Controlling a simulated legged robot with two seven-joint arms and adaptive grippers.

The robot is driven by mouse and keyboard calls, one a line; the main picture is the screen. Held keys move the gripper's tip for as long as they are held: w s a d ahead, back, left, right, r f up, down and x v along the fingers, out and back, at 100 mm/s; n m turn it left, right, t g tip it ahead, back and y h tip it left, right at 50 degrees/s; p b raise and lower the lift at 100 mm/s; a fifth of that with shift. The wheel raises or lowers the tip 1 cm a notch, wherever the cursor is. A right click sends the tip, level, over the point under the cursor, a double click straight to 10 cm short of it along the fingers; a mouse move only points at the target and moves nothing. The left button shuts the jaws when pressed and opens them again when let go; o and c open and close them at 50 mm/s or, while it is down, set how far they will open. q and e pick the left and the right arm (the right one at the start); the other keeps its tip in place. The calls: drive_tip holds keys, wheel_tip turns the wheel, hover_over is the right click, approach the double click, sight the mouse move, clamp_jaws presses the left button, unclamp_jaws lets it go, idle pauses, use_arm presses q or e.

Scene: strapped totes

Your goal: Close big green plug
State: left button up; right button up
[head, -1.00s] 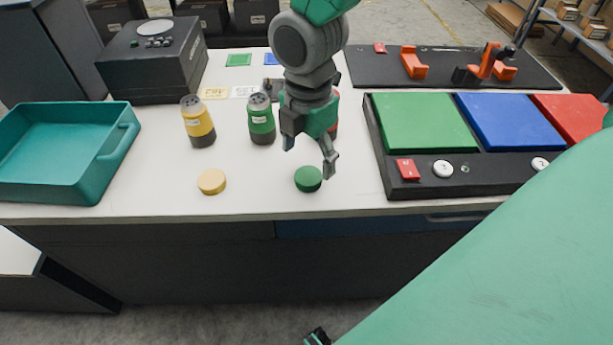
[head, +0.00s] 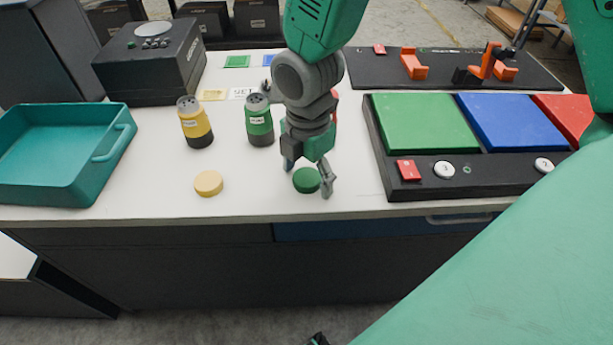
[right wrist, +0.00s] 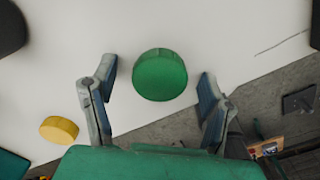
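The big green plug (head: 306,180), a round green cap, lies on the white table near its front edge. My right gripper (head: 308,180) is open above the plug, with a finger on each side of it. In the right wrist view the plug (right wrist: 160,75) sits between the two spread fingers (right wrist: 155,95), with a gap on both sides. A green container (head: 259,122) with a dark base and grey, holed top stands upright behind and left of the plug. My left gripper is not recognisable in these frames.
A yellow container (head: 195,125) and yellow cap (head: 208,183) are to the left. A teal tray (head: 62,190) is at far left, with a black box (head: 150,75) behind it. A black panel with coloured plates (head: 425,122) stands right. The table front between the caps is clear.

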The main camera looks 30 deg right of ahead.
sight(307, 176)
drive_tip(key=c, duration=0.7)
drive_tip(key=shift+c, duration=0.2)
drive_tip(key=shift+a, duration=0.1)
drive_tip(key=shift+r, duration=0.3)
wheel_tip(307, 176, up, 10)
drive_tip(key=p, duration=0.2)
drive_tip(key=shift+f, duration=0.25)
